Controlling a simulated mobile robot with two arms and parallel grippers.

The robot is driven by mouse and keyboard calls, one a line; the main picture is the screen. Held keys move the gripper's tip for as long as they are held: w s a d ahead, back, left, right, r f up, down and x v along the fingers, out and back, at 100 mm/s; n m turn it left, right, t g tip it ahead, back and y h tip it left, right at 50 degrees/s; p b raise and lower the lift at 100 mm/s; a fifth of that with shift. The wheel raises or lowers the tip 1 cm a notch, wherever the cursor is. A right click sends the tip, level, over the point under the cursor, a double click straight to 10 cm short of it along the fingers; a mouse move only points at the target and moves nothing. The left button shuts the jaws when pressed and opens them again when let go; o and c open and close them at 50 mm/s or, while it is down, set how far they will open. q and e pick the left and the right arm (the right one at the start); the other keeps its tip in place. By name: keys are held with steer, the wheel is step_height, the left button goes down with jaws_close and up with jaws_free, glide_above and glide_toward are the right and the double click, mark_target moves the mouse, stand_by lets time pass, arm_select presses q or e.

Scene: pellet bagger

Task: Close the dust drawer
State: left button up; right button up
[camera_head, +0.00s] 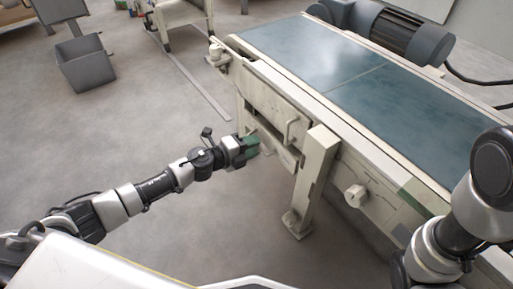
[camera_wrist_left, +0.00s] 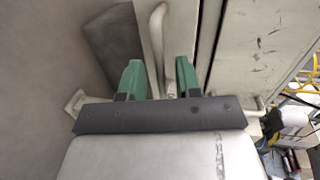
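A cream panel with a bar handle (camera_head: 291,130) is on the side of the conveyor frame; I take it to be the dust drawer, but cannot tell how far it stands out. My left gripper (camera_head: 251,146) is low beside the frame, left of this handle. In the left wrist view its green fingers (camera_wrist_left: 160,72) are apart. A pale upright bar handle (camera_wrist_left: 157,40) on a cream panel (camera_wrist_left: 178,25) shows between and beyond them; contact is not visible. My right arm shows at the right edge of the head view, but its gripper is out of view.
The conveyor's blue-green belt (camera_head: 340,72) lies above the panel. A cream leg (camera_head: 312,180) stands just right of the panel, with a round knob (camera_head: 355,195) farther right. A grey bin (camera_head: 84,65) is at the far left. The floor around the left arm is open.

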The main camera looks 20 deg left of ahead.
arm_select(q)
steer(key=shift+x, duration=1)
steer(key=shift+c, duration=0.3)
jaws_close()
